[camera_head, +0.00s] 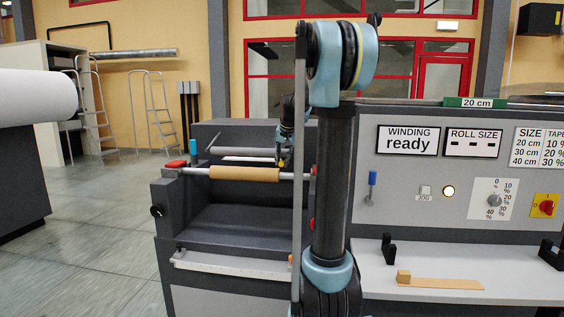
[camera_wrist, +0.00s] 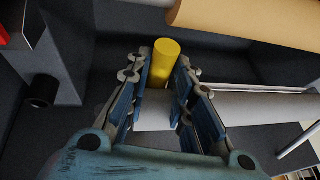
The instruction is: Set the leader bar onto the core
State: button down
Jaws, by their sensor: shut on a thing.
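The core (camera_head: 245,173) is a brown tube lying level across the dark winder; its brown surface also shows at the upper right of the wrist view (camera_wrist: 255,22). My gripper (camera_head: 284,158) is behind and above the core's right end in the head view. In the wrist view, my gripper (camera_wrist: 164,82) has its fingers on both sides of an upright yellow grip (camera_wrist: 166,61). A pale grey bar (camera_wrist: 255,108), apparently the leader bar, runs beside the grip, apart from the core. How grip and bar join is hidden by the fingers.
A red-topped support (camera_head: 175,165) stands at the core's left end, with a blue upright peg (camera_head: 193,147) nearby. My arm hides the winder's right side. A control panel (camera_head: 450,150) and a pale shelf (camera_head: 500,280) lie right. The left floor is open.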

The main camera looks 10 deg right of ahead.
aim_at(282, 162)
jog(key=shift+s+a, duration=0.2)
jog(key=shift+s, duration=0.55)
jog(key=shift+s+a, duration=0.2)
jog(key=shift+s, duration=0.55)
jog(key=c, duration=1.4)
grip_release()
jog(key=shift+c, duration=0.2)
jog(key=v, duration=1.2)
jog(key=shift+w, duration=0.1)
